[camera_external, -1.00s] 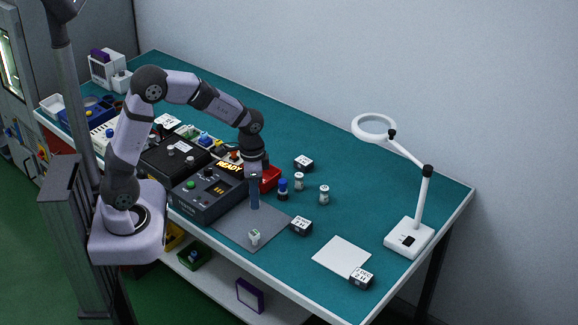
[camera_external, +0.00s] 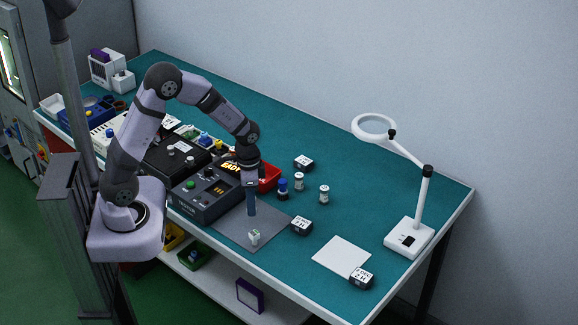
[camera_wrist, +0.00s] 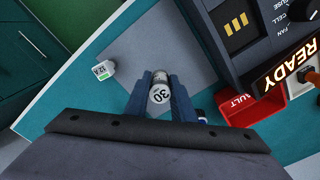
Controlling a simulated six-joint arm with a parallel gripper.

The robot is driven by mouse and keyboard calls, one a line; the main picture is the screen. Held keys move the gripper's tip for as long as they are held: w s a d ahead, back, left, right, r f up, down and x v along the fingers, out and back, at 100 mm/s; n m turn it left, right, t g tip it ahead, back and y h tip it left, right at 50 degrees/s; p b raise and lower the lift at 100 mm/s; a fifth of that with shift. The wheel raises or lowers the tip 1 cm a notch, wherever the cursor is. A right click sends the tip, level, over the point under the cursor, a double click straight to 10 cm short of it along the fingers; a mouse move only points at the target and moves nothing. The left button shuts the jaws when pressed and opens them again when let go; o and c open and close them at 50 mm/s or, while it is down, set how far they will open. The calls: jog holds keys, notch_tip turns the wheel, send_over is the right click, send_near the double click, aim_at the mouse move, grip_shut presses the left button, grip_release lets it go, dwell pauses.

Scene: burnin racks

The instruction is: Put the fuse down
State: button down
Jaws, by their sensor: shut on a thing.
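My gripper (camera_external: 251,213) is low over the grey mat (camera_external: 227,229) in front of the tester. In the wrist view my gripper (camera_wrist: 161,78) is shut on the fuse (camera_wrist: 160,95), a small cylinder with a white end marked 30. The fuse is between the two dark fingers, over the grey mat (camera_wrist: 125,40). In the external view the fingers hide it, and I cannot tell whether it touches the mat.
A white-and-green part (camera_external: 254,238) stands on the mat near the table's front edge. The tester (camera_external: 205,198) reads READY, beside a red FAULT bin (camera_wrist: 258,108). A blue-topped part (camera_external: 283,189), small white cylinders (camera_external: 324,195) and a black block (camera_external: 301,226) stand to the right.

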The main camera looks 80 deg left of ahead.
jog(key=shift+f+p, duration=0.45)
jog(key=shift+f, duration=1.6)
jog(key=shift+f, duration=0.15)
jog(key=c, duration=1.5)
grip_release()
notch_tip(320, 180, up, 12)
jog(key=b, duration=0.3)
jog(key=shift+r, duration=0.2)
jog(key=s+d, duration=0.1)
jog(key=d, duration=0.2)
jog(key=s+d+f, duration=0.1)
jog(key=s+d, duration=0.1)
jog(key=d, duration=0.2)
jog(key=s+d, duration=0.2)
jog(key=d, duration=0.1)
jog(key=shift+s+d+f, duration=0.2)
jog(key=shift+d+f, duration=0.05)
jog(key=shift+f, duration=0.05)
jog(key=s+d, duration=0.1)
jog(key=s, duration=0.1)
jog(key=s+d+f, duration=0.1)
jog(key=s+d, duration=0.1)
jog(key=s+d+f, duration=0.1)
jog(key=s+d, duration=0.1)
jog(key=shift+s+d, duration=0.1)
